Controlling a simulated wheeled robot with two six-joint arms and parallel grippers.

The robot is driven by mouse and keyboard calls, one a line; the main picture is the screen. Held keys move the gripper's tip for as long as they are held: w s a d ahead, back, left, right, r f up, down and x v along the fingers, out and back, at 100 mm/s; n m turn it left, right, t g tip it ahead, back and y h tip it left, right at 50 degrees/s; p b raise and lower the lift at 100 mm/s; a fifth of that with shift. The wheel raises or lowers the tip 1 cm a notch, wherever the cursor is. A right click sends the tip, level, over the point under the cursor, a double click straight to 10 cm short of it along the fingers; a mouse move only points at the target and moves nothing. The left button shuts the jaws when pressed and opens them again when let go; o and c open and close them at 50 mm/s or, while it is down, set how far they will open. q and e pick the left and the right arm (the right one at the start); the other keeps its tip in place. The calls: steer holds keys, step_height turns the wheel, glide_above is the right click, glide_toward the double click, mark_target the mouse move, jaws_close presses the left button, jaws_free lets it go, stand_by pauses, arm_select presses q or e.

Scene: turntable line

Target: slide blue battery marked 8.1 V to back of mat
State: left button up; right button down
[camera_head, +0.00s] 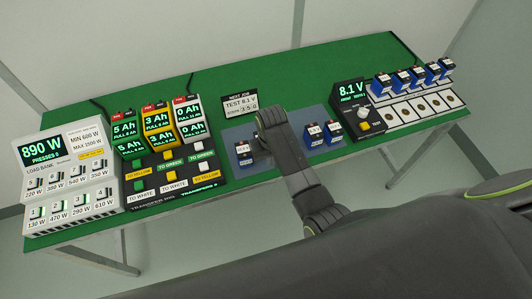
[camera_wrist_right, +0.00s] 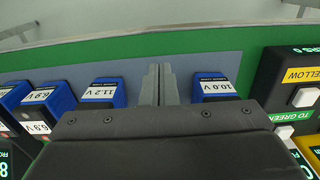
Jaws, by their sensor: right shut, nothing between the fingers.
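The blue-grey mat (camera_head: 285,127) lies mid-table. A blue battery (camera_head: 244,155) stands toward its left; two more blue batteries, one here (camera_head: 313,140) and one beside it (camera_head: 334,131), stand toward its right. In the right wrist view the labels are inverted: 10.0 V (camera_wrist_right: 212,90) stands right of my right gripper (camera_wrist_right: 160,84) and 11.2 V (camera_wrist_right: 103,92) left of it. My right gripper is shut and empty between them, apart from both. I cannot make out 8.1 V on any battery; my wrist may hide part of the mat. My left gripper is not in view.
A card (camera_head: 240,102) reading TEST 8.1 V stands behind the mat. The tester (camera_head: 350,92) also shows 8.1 V; several blue batteries stand in its row at the right. The transfer rig (camera_head: 172,180) and load bank (camera_head: 70,175) are left.

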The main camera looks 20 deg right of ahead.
mark_target(270, 170)
step_height(270, 170, down, 4)
steer(key=shift+w+f, duration=0.1)
steer(key=shift+w, duration=0.05)
steer(key=shift+w+r, duration=0.2)
steer(key=shift+w, duration=1.15)
steer(key=shift+w+f+p, duration=0.1)
steer(key=shift+w+p, duration=0.2)
steer(key=shift+w, duration=0.2)
steer(key=shift+w, duration=0.1)
steer(key=w+b, duration=0.1)
steer(key=w, duration=0.1)
steer(key=w+b, duration=0.3)
steer(key=w, duration=0.1)
steer(key=shift+a+f+b, duration=0.15)
steer(key=shift+f+b, duration=0.15)
steer(key=shift+b, duration=0.1)
steer(key=shift+w+r+b, duration=0.25)
steer(key=shift+w+b, duration=0.15)
steer(key=shift+w, duration=0.2)
